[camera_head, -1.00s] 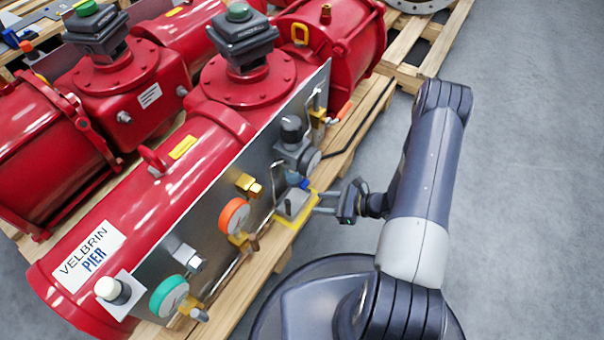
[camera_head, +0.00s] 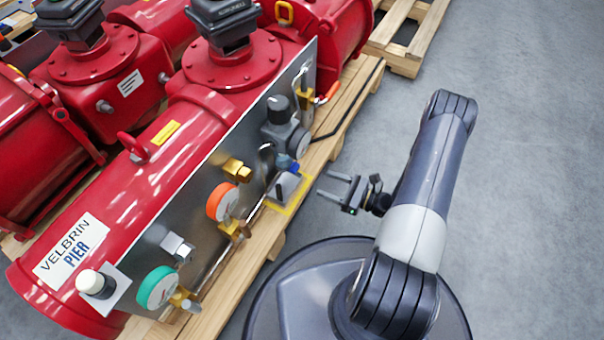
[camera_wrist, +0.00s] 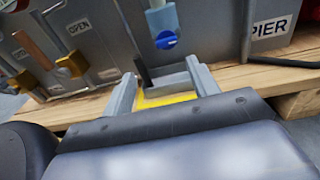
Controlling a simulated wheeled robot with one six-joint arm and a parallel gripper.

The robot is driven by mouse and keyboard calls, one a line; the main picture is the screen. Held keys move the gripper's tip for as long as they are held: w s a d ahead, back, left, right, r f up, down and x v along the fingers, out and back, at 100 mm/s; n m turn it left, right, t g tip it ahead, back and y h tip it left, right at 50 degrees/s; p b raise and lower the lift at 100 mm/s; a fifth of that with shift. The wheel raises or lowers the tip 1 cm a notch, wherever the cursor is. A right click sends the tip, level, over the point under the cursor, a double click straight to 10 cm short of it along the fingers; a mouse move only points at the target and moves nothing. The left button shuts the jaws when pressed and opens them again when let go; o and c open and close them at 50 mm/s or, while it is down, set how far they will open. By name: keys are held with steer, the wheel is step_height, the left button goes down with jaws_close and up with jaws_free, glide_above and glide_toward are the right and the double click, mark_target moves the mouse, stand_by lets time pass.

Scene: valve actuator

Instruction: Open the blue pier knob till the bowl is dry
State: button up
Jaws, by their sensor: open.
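The blue knob (camera_head: 294,168) is at the lower end of a small pale blue-grey bowl on the front panel of the red actuator labelled VELBRIN PIER. In the wrist view the blue knob (camera_wrist: 167,40) hangs under the bowl (camera_wrist: 161,18), above and beyond my fingertips. I cannot tell whether liquid is in the bowl. My gripper (camera_head: 326,184) is open and empty, to the right of the knob and apart from it. In the wrist view my gripper (camera_wrist: 160,80) has its two fingers spread.
An orange gauge (camera_head: 222,202) and a green gauge (camera_head: 157,288) are on the panel at left. A dark-topped regulator (camera_head: 278,124) is above the bowl. The wooden pallet (camera_head: 262,232) runs along the front.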

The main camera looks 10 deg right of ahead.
mark_target(298, 168)
steer(key=shift+m+t, duration=0.3)
steer(key=shift+t, duration=0.3)
steer(key=b+x, duration=0.3)
steer(key=x, duration=0.7)
steer(key=shift+w+d, duration=0.2)
steer(key=shift+d, duration=0.05)
steer(key=c, duration=1)
